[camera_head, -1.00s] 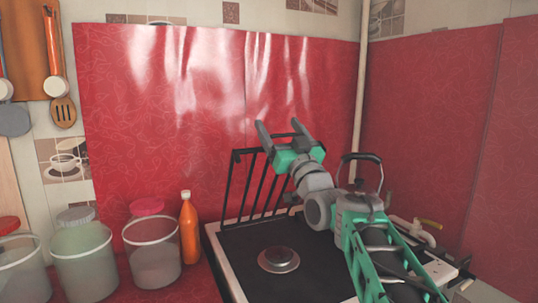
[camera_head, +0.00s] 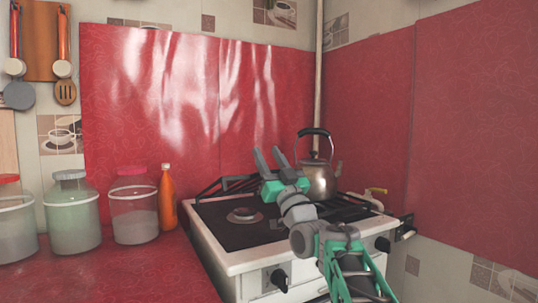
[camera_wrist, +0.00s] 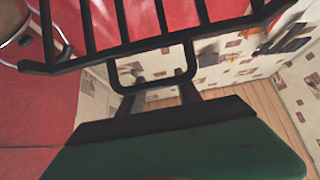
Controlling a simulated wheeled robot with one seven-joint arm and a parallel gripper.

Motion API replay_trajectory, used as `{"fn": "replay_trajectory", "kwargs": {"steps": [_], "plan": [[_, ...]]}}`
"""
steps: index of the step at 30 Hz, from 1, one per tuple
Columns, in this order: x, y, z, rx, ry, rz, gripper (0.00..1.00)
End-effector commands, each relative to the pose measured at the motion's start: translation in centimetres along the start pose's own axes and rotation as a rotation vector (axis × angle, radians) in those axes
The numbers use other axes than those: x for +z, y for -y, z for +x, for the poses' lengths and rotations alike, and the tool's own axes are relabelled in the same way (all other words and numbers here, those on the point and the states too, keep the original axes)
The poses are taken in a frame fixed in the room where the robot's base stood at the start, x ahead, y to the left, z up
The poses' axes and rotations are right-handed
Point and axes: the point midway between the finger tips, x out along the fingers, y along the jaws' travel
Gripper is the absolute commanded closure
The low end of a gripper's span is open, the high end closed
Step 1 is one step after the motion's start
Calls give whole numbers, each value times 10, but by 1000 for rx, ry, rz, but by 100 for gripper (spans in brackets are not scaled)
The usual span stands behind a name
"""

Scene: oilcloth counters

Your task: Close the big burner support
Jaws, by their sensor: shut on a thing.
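The big burner support (camera_head: 228,182) is a black barred grate at the back left of the stove (camera_head: 240,262). It is tilted low above the dark cooktop, not flat on it. In the wrist view the black bars of the support (camera_wrist: 160,42) run across the top, in front of my fingers. My gripper (camera_head: 268,155) is at the support's right part, with its fingers pointing up and back. It is shut on the support; the exact contact is hard to see. A round burner (camera_head: 244,215) shows bare on the cooktop's left half.
A metal kettle (camera_head: 318,178) stands on the stove's right rear, close behind my gripper. An orange bottle (camera_head: 168,200) and several lidded jars, such as this one (camera_head: 134,212), stand left of the stove. A red-covered wall (camera_head: 200,100) rises behind.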

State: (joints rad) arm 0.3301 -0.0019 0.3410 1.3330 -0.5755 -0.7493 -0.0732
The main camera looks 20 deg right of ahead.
Motion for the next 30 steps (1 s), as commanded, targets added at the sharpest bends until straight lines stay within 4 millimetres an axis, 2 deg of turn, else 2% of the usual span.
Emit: {"fn": "replay_trajectory", "kwargs": {"steps": [2, 30], "plan": [[0, -2, 1, 3, -3, -6, 99], [6, -2, 0, 3, 8, 1, 22]]}}
